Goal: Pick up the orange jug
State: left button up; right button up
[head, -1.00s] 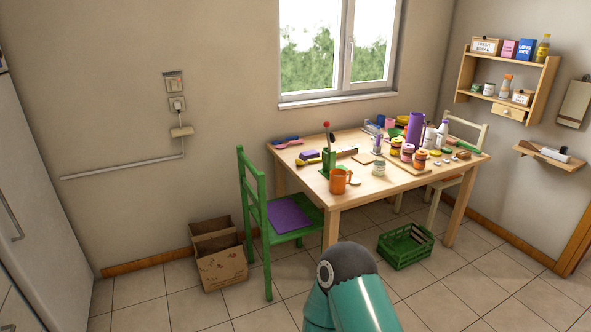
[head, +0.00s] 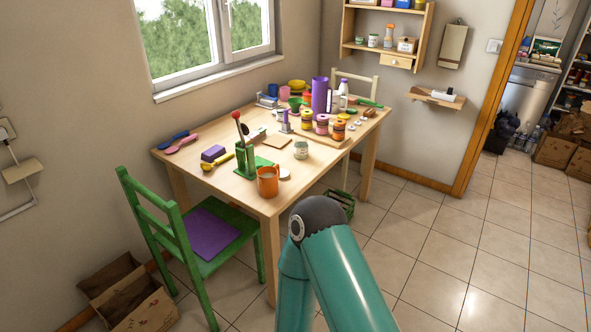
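The orange jug (head: 268,182) stands upright on the wooden table (head: 240,193), close to the table's near corner. Its top is open and it shows no tilt. A green holder (head: 245,160) with a red-tipped tool stands just behind and left of it. Part of my own teal arm rises at the bottom middle, in front of the table. Neither of my grippers shows in the head view, and nothing is touching the jug.
A green chair (head: 170,225) with a purple cushion (head: 210,234) stands left of the table. Cardboard boxes (head: 128,293) sit on the floor at lower left. A green crate (head: 342,203) is partly hidden under the table. Open tiled floor lies to the right, towards a doorway.

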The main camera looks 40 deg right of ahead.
aim_at(268, 177)
jog(key=z, duration=0.65)
jog(key=i, duration=1.5)
jog(key=z, duration=0.7)
jog(key=k, duration=0.7)
jog(key=z, duration=0.2)
jog(key=i, duration=0.65)
